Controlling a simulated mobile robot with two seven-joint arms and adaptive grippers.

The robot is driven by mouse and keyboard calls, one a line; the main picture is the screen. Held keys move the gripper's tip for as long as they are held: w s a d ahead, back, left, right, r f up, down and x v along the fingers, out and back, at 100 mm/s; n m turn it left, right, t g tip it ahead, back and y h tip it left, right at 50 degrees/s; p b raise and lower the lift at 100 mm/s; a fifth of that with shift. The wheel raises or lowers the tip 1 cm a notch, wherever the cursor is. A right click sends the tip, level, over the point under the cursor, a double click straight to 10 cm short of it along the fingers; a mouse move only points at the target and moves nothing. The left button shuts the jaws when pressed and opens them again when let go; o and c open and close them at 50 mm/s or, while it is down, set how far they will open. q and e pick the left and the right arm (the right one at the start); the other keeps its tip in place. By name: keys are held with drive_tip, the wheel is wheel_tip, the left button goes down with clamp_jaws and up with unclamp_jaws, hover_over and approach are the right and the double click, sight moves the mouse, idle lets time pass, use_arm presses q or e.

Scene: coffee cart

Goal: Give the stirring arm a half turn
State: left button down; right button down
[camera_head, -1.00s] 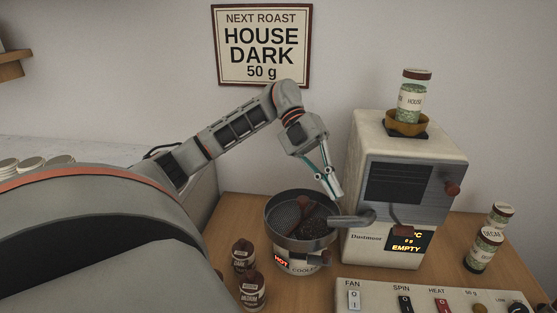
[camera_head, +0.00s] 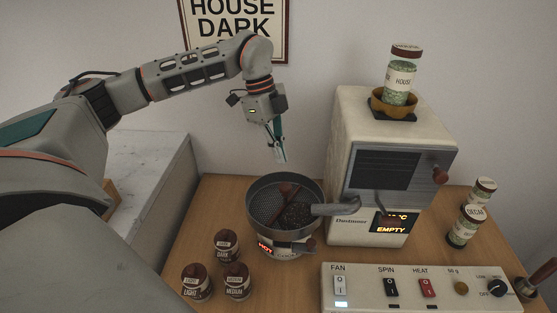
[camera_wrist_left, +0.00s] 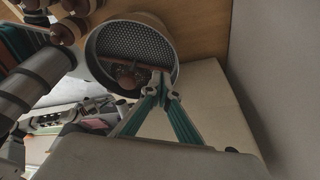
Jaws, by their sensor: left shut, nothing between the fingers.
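The cooling pan (camera_head: 252,217) is a round grey drum with a perforated floor, standing on the wooden counter. The stirring arm (camera_head: 287,190) is a dark red-brown bar inside it, with dark beans (camera_head: 296,214) beside it. My left gripper (camera_head: 281,159) is shut and empty, pointing down above the pan's back rim, apart from the stirring arm. In the left wrist view the fingertips (camera_wrist_left: 163,79) show in front of the pan's rim (camera_wrist_left: 91,52), and part of the stirring arm (camera_wrist_left: 127,79) shows behind them.
The roaster (camera_head: 347,175) stands right of the pan, its spout reaching over the pan's rim. A switch panel (camera_head: 372,272) is at front right. Several labelled jars (camera_head: 227,244) stand front left of the pan. A wall is close behind.

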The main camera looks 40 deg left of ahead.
sight(285, 197)
use_arm(q)
drive_tip(key=x, duration=0.8)
drive_tip(key=shift+d+f, duration=0.15)
drive_tip(key=shift+f, duration=0.15)
